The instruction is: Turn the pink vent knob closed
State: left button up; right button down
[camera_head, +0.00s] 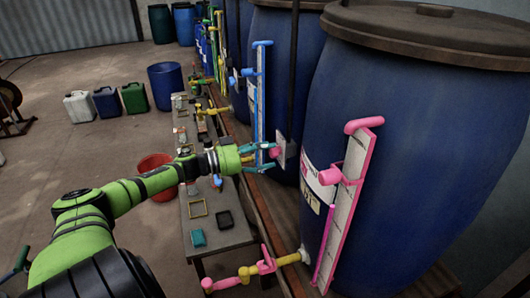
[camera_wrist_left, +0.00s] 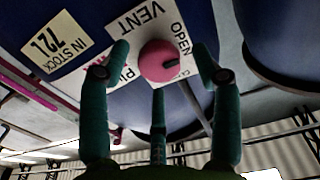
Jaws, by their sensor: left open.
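The pink vent knob (camera_wrist_left: 158,60) is round, with a short dark mark near its lower right edge. It sits on a white plate (camera_wrist_left: 128,33) lettered VENT and OPEN. In the head view the knob (camera_head: 275,152) shows just beyond my left gripper (camera_head: 258,158), in front of a blue vat. My left gripper is open. In the left wrist view its teal fingers (camera_wrist_left: 160,66) stand on either side of the knob, with a third finger below it. I cannot tell whether any finger touches it. My right gripper is not in view.
A large blue vat (camera_head: 420,130) with a pink sight-gauge (camera_head: 345,200) stands at the right. A blue gauge pipe (camera_head: 261,90) rises close behind my left gripper. A narrow bench (camera_head: 228,238) with small trays runs below my arm. A red bucket (camera_head: 153,163) stands left of it.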

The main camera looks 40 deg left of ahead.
pick_arm(q)
jog(key=c, duration=1.2)
jog(key=shift+o, duration=0.2)
jog(key=shift+m, duration=0.4)
jog(key=m, duration=0.3)
jog(key=shift+r+m, duration=0.1)
jog(key=shift+m, duration=0.2)
jog(key=m, duration=0.4)
jog(key=shift+m+b, duration=0.3)
jog(key=m+b, duration=0.1)
jog(key=m, duration=0.3)
jog(key=shift+m+b, duration=1)
jog(key=shift+m, duration=1.5)
